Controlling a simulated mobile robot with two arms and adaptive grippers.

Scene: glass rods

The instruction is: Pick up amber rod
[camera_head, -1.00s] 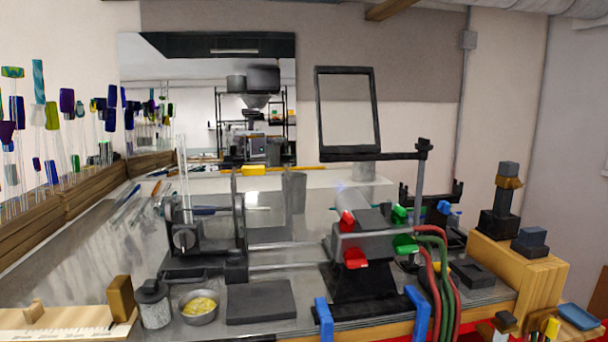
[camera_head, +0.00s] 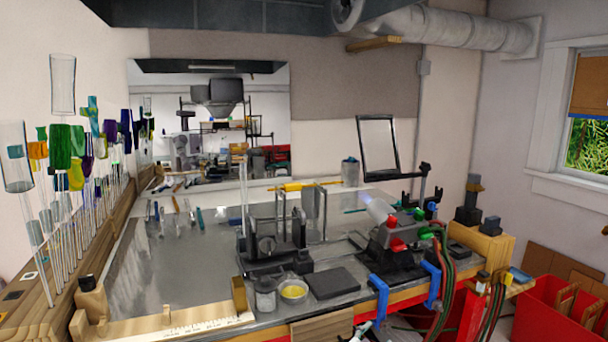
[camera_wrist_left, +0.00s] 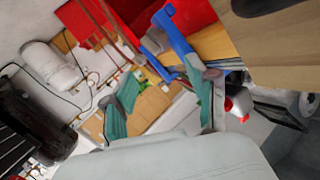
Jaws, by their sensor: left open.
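Tall clear rods with coloured ends stand in a wooden rack (camera_head: 45,262) along the left side in the head view. One rod end there is orange-amber (camera_head: 38,150) and another is yellow (camera_head: 75,177); I cannot tell for sure which is the amber rod. A yellow-orange rod-like piece (camera_head: 300,186) also lies at the back of the bench. My left gripper (camera_wrist_left: 158,84) is open in the left wrist view, with nothing seen between its teal-padded fingers. No rod can be made out in that view. Neither gripper shows in the head view.
A grey bench (camera_head: 190,275) carries a clamp stand, a bowl (camera_head: 293,291) of yellow bits, a dark block (camera_head: 332,283) and a torch with red and green knobs (camera_head: 393,228). Blue clamps (camera_head: 432,282) grip the front edge. A red bin (camera_head: 555,305) stands at right.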

